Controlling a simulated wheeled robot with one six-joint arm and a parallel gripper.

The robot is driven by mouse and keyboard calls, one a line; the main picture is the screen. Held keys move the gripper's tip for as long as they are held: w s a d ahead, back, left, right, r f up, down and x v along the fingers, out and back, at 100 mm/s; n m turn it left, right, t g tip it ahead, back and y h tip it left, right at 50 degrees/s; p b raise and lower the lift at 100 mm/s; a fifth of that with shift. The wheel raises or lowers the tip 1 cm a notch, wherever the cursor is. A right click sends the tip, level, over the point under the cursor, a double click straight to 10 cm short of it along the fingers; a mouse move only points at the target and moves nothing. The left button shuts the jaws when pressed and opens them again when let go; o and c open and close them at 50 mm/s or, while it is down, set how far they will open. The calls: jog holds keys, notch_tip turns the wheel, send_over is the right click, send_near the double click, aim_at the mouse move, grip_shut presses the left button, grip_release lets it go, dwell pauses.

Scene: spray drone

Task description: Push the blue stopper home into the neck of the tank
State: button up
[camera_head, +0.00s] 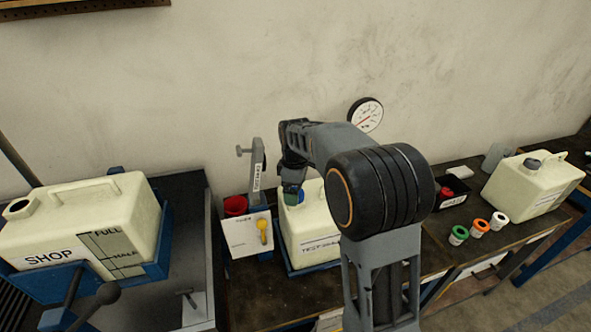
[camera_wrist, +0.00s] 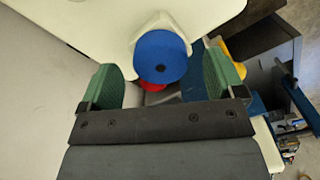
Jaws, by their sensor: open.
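The blue stopper (camera_wrist: 161,57) shows round face-on in the wrist view, at the mouth of the pale tank's neck (camera_wrist: 150,22). I cannot tell how deep it sits. The tank (camera_head: 312,240) stands in a blue tray in the head view, with a label on its front. My gripper (camera_head: 292,194) is over the tank's neck at its left end and hides most of the neck and stopper there. In the wrist view my gripper (camera_wrist: 163,78) is open, with a green-padded finger on each side of the stopper and a gap to each.
A box with a red item (camera_head: 235,206) and a yellow knob stands left of the tank, beside a grey clamp post (camera_head: 257,165). A SHOP tank (camera_head: 90,215) is at left. Green, orange and white caps (camera_head: 480,226) and another tank (camera_head: 533,187) are at right.

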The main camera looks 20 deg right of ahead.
notch_tip(320, 180, up, 12)
jog(key=shift+r, duration=0.15)
dwell(0.3)
dwell(0.4)
jog(key=f+m, duration=0.1)
jog(key=m, duration=0.1)
jog(key=s+f+m, duration=0.1)
jog(key=f, duration=0.1)
jog(key=f+m, duration=0.1)
jog(key=m, duration=0.1)
jog(key=shift+s+f+m+t, duration=0.3)
jog(key=shift+f, duration=0.1)
jog(key=s+f+m+t, duration=0.3)
jog(key=s+m, duration=0.3)
jog(key=s, duration=1.3)
jog(key=shift+f+t, duration=0.2)
jog(key=shift+t, duration=0.2)
